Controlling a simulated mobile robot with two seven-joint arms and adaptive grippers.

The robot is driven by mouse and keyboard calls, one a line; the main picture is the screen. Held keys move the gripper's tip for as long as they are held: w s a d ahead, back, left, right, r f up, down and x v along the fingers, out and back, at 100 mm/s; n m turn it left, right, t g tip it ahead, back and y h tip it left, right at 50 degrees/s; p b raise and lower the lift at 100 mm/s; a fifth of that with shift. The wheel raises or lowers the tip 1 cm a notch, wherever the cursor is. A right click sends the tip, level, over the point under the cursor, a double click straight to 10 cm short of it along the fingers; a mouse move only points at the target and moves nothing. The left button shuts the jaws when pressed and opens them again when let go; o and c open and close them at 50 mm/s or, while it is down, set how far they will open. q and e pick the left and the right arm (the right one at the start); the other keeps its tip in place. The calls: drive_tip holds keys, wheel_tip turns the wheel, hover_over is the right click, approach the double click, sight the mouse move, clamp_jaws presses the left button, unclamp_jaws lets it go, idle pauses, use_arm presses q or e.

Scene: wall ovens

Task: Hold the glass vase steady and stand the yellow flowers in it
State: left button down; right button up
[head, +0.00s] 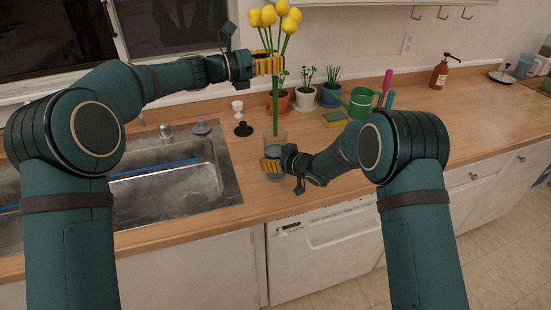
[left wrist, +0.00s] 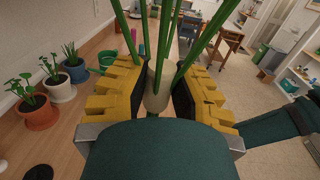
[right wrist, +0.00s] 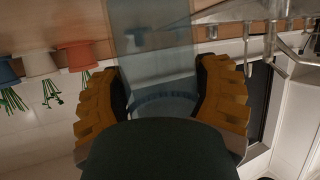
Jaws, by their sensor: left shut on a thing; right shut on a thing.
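The yellow flowers (head: 275,18) are a bunch with long green stems, upright in the head view. My left gripper (head: 268,65) is shut on their stems, which also show between its fingers in the left wrist view (left wrist: 163,45) with a pale wrap around them. The clear glass vase (head: 276,146) stands upright on the counter near its front edge, right of the sink. My right gripper (head: 271,166) is shut on the vase low down; the vase shows between its fingers in the right wrist view (right wrist: 155,45). The stem ends are at the vase mouth; I cannot tell how far inside.
Behind the vase stand several potted plants (head: 306,98), a green watering can (head: 360,102) and a yellow-green sponge (head: 335,119). The sink (head: 165,175) is at left. A brown soap bottle (head: 439,74) stands far right. The counter (head: 430,115) at right is mostly clear.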

sight(274, 75)
use_arm(q)
drive_tip(key=shift+f, duration=1.6)
drive_tip(key=c, duration=0.8)
unclamp_jaws()
drive_tip(key=shift+c, duration=0.2)
drive_tip(key=v, duration=1.2)
drive_tip(key=shift+f, duration=0.1)
